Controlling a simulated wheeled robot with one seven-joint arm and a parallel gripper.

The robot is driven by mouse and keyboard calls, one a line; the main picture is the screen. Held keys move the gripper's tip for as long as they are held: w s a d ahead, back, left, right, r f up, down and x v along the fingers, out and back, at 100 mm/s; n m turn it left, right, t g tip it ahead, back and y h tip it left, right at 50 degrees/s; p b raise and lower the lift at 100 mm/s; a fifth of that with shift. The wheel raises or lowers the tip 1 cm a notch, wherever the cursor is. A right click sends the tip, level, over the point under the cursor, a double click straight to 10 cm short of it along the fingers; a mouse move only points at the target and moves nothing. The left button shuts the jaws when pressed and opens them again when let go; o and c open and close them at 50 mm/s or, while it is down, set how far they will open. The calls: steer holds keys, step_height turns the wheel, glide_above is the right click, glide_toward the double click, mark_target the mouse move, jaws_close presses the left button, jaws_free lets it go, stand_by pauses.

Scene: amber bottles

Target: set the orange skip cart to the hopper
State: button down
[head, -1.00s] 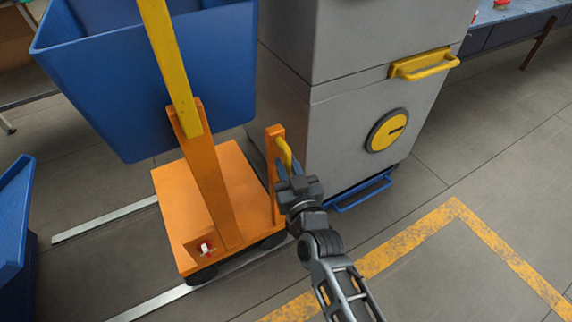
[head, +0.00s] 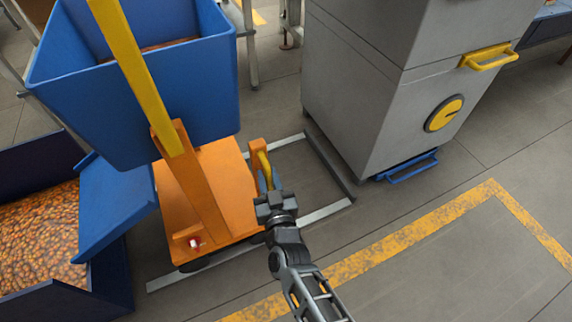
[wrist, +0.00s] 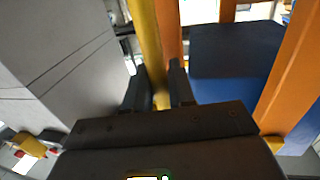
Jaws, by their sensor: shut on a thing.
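The orange skip cart (head: 210,180) stands on the floor over metal rails, with a blue skip (head: 190,95) above its base and a yellow bar (head: 120,55) on its upright post. My gripper (head: 269,190) is shut on the cart's yellow handle (head: 264,165), at the cart's right side. In the wrist view the yellow handle (wrist: 147,50) runs between the two fingers. The hopper is probably the blue bin (head: 108,285) at the left, full of small amber-brown pieces (head: 40,235); a blue sloped flap (head: 118,205) on it is close to the cart's left edge.
A grey cabinet (head: 370,90) with yellow handles and a blue pedal stands right of the cart. Metal rails (head: 325,210) lie on the floor, with a dark end bar near the cabinet. Floor marked by a yellow line (head: 400,240) is clear at the lower right.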

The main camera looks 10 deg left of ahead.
steer(key=s+a+p, duration=0.2)
steer(key=s+a, duration=0.3)
steer(key=a, duration=0.3)
steer(key=shift+s, duration=0.2)
steer(key=c, duration=1.1)
jaws_free()
steer(key=shift+d, duration=0.1)
steer(key=p+v, duration=0.3)
steer(key=v, duration=0.4)
steer(key=shift+s, duration=0.4)
steer(key=shift+d, duration=0.2)
